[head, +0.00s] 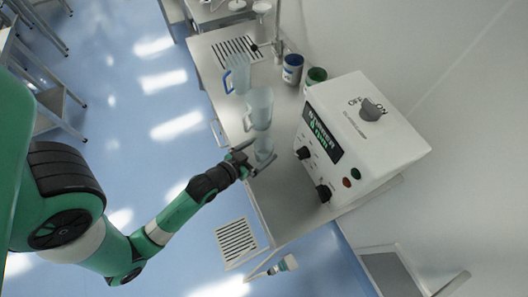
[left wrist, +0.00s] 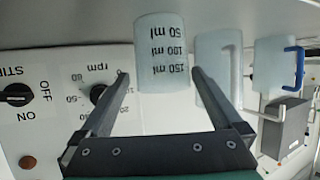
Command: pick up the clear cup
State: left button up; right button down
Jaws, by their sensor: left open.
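The clear cup (head: 264,147) stands on the metal table in front of the white control box. In the left wrist view it is a pale, see-through beaker (left wrist: 162,50) with dark ml marks that appear upside down. My left gripper (head: 259,159) is open at the cup. In the left wrist view the fingertips of the left gripper (left wrist: 160,77) show on either side of the cup's lower picture edge, with gaps visible. The gripper partly hides the cup in the head view. My right gripper is not in view.
A larger clear jug (head: 259,108) stands just behind the cup, and a blue-handled jug (head: 238,72) stands beyond it. The white control box (head: 362,140) with knobs stands close to the right. Two small containers (head: 292,68) (head: 315,77) stand farther back. The table's left edge is near.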

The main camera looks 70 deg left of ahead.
aim_at(269, 144)
pick_arm(q)
jog(key=shift+f+b+x, duration=0.2)
jog(key=shift+b+x, duration=0.5)
jog(key=shift+x, duration=2.1)
jog(key=shift+s+a, duration=0.15)
jog(key=shift+s, duration=0.05)
jog(key=shift+c, duration=0.2)
jog(key=c, duration=1.1)
jog(key=shift+r, duration=0.1)
